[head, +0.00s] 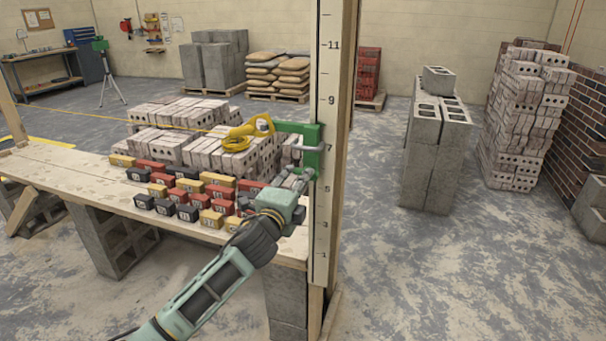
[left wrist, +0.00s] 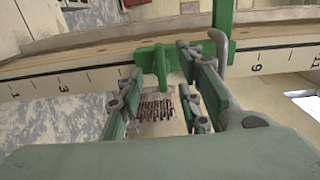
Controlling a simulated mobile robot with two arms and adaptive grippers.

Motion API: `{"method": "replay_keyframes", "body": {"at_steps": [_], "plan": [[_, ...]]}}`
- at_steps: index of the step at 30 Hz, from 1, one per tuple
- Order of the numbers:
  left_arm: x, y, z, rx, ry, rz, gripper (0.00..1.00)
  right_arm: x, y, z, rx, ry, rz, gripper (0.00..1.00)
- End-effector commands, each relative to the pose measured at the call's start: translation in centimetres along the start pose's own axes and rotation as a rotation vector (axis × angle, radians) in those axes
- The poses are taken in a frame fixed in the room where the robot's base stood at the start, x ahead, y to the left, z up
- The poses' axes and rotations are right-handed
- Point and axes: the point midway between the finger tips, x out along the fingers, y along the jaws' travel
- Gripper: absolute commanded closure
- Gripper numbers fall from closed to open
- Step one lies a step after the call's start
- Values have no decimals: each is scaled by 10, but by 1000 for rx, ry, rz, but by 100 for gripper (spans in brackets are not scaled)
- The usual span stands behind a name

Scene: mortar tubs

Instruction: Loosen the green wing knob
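The green wing knob (left wrist: 155,62) shows in the left wrist view in front of the numbered post, between the fingertips of my left gripper (left wrist: 158,64). The gripper is open, with a gap beside the knob's stem; I cannot tell whether the right finger touches a wing. In the head view the green clamp (head: 312,150) sits on the upright numbered post (head: 325,80) near the 7 mark. My left gripper (head: 298,180) is at the clamp's lower left there, and the knob is mostly hidden. My right gripper is not in view.
A yellow line reel (head: 240,138) hangs left of the clamp. Grey block stacks (head: 432,150) stand to the right.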

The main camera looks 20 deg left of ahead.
Motion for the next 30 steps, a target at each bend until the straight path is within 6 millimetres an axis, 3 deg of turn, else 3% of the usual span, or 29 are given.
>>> {"method": "replay_keyframes", "body": {"at_steps": [4,8,23,30], "plan": [[22,0,0,-2,0,1,67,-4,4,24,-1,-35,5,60],[35,0,0,-2,0,1,67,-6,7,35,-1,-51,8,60],[47,1,0,-1,1,1,67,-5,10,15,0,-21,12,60],[47,1,0,-2,1,1,88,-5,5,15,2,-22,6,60]]}}
